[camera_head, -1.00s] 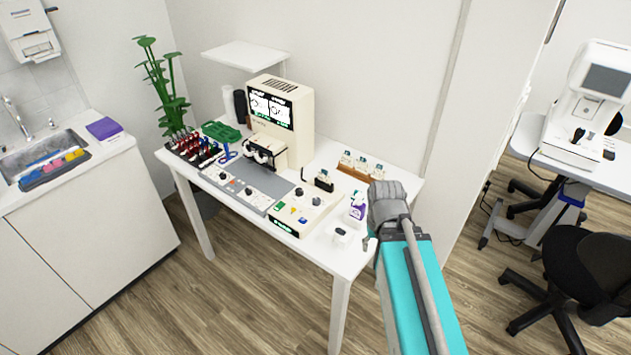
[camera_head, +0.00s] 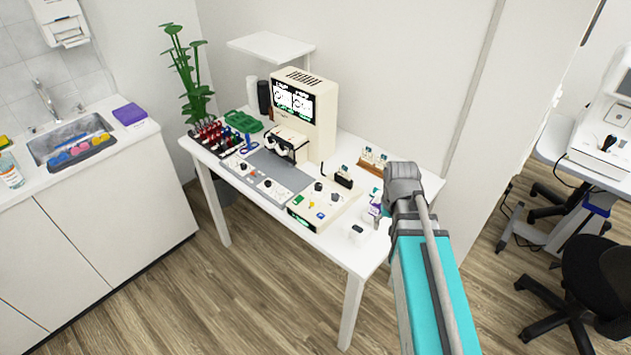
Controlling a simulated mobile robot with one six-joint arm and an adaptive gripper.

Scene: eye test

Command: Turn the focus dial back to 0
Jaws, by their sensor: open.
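Several small dark dials show on the desk, too small to read. Some are on the grey control strip (camera_head: 231,162) at the front left, others on the cream console (camera_head: 305,213) at the front right. One console dial (camera_head: 318,186) stands near its back edge. I cannot tell which is the focus dial, nor any setting. A cream machine (camera_head: 319,120) with a lit screen stands behind them. My gripper (camera_head: 387,226) is over the desk's right end, right of the console and apart from the dials. My wrist mostly hides its fingers; I see nothing held.
A small white item (camera_head: 357,232) and a purple-and-white bottle (camera_head: 376,207) stand near my gripper. A wooden rack (camera_head: 372,166) is behind. A green plant (camera_head: 190,75) and red-handled tools are at the left. The wooden floor (camera_head: 250,275) before the desk is clear.

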